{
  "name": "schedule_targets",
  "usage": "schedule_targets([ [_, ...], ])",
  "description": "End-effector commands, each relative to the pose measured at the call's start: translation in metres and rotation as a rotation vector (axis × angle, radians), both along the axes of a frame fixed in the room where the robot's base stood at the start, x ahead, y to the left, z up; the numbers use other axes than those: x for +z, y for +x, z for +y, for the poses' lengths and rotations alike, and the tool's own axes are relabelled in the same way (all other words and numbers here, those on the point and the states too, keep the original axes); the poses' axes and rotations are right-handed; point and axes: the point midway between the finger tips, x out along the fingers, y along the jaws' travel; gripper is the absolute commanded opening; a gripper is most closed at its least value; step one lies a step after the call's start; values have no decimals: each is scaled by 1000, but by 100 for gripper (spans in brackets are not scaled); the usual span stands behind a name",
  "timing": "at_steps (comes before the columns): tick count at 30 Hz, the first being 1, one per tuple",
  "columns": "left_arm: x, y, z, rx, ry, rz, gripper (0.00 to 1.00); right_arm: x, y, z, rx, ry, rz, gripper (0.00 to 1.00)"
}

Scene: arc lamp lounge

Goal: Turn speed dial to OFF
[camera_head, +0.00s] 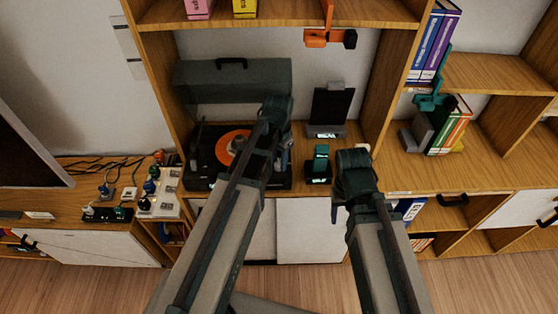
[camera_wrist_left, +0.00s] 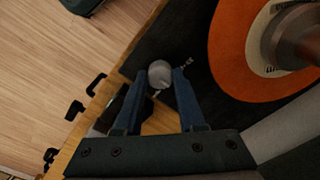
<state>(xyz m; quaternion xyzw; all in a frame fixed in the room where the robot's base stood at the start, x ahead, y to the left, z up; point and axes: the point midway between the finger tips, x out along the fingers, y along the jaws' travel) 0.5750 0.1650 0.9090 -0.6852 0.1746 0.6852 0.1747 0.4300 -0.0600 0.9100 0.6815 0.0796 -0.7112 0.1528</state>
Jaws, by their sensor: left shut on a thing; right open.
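The speed dial (camera_wrist_left: 159,72) is a small round grey knob near the corner of the black record player in the left wrist view. My left gripper (camera_wrist_left: 161,77) is shut on it, with one blue finger on each side. In the head view the record player (camera_head: 200,181) stands on the wooden shelf with its lid up. There my left gripper (camera_head: 283,158) is over its right side, and my arm hides the dial. An orange record (camera_wrist_left: 229,62) lies on the platter. My right gripper (camera_head: 336,210) is open and empty at the shelf's front edge.
A small black device with a teal top (camera_head: 321,155) and a dark upright panel (camera_head: 330,108) stand right of the record player. Plugs and cables (camera_head: 108,213) lie to the left. An orange holder (camera_head: 330,38) hangs above. The shelf right of my right arm has bare space.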

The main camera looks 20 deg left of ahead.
Motion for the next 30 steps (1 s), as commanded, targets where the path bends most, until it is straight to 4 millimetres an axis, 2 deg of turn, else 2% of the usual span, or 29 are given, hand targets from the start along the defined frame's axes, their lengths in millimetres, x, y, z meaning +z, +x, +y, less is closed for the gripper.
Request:
schedule_targets([
  [13,0,0,0,-7,0,0,0,0,0,0,0,0,0,57],
  [14,0,0,0,-7,0,0,44,0,0,0,0,0,0,57],
  [18,0,0,0,-7,0,0,69,0,0,0,0,0,0,57],
  [30,3,0,0,-6,0,0,69,3,0,0,0,0,0,57],
])
